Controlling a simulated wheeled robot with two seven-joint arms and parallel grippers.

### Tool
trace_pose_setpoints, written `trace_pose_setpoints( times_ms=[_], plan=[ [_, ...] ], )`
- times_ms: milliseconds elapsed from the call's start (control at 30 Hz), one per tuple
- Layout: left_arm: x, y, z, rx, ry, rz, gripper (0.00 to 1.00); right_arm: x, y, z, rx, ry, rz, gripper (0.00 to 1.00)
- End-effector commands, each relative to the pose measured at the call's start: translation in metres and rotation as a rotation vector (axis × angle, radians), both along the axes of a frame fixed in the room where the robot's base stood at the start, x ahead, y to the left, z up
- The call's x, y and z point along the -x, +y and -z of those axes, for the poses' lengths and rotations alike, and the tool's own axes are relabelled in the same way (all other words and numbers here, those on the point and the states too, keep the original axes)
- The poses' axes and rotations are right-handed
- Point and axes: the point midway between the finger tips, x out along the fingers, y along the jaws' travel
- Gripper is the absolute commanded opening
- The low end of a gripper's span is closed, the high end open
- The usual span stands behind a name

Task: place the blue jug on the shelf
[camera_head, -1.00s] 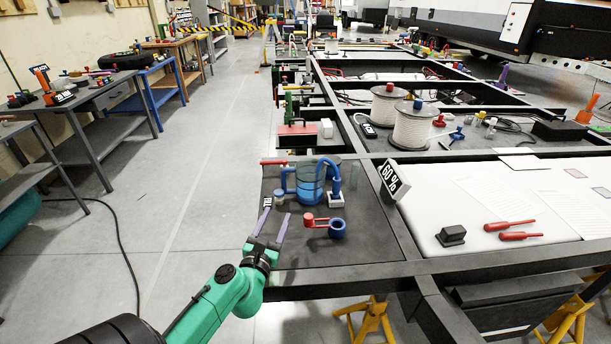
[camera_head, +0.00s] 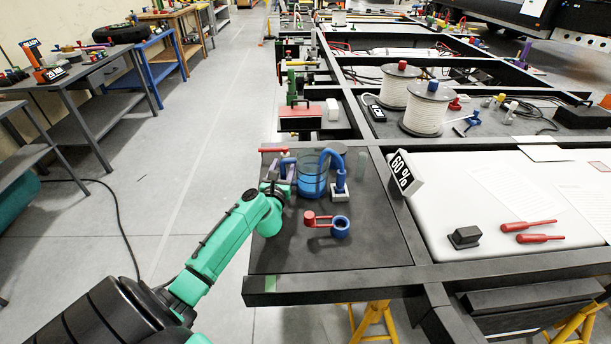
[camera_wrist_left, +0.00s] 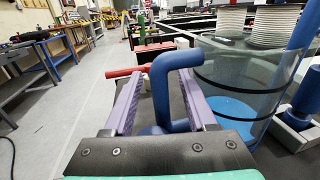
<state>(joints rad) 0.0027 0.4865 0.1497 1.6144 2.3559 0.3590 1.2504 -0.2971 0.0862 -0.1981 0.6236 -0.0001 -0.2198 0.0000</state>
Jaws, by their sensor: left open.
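The blue jug (camera_head: 312,181) is a clear blue cylinder standing upright on the dark panel at the near end of the chassis. Its blue handle is on its left side and shows in the left wrist view (camera_wrist_left: 165,95). My left gripper (camera_head: 281,175) is at the handle, left of the jug body. In the left wrist view its two purple fingers (camera_wrist_left: 160,85) are apart, one on each side of the handle. Contact cannot be told. Grey shelves (camera_head: 122,105) sit under the benches at the left; which shelf the task names is unclear. My right gripper is not in view.
A blue pipe piece (camera_head: 339,171) stands close right of the jug. A red-and-blue ring part (camera_head: 340,228) lies in front. A "60%" sign (camera_head: 404,174) stands right, and a red rod (camera_head: 273,150) lies behind. The floor aisle (camera_head: 190,170) is clear.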

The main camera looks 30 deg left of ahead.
Motion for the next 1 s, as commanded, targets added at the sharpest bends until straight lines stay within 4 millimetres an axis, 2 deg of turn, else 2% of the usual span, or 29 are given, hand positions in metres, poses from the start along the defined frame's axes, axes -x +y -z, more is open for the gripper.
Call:
trace_pose_setpoints(
  times_ms=[100,300,333,467,500,1000],
  plan=[
    [-0.0149,0.0075,0.0003,0.000,-0.001,0.000,0.57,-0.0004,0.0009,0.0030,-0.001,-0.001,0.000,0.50],
    [-0.0163,0.0082,0.0002,-0.001,0.000,0.001,0.57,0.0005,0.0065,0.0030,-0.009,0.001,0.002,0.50],
    [-0.0163,0.0081,0.0002,-0.001,0.000,0.001,0.53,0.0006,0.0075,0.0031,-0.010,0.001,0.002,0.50],
    [-0.0161,0.0080,0.0002,-0.001,0.000,0.001,0.03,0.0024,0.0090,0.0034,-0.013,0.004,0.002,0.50],
    [-0.0161,0.0079,0.0002,0.000,0.000,0.001,0.00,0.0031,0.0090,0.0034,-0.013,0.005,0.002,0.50],
    [-0.0159,0.0075,0.0006,0.000,0.001,0.001,0.00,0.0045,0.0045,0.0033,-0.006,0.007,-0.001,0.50]
  ],
)
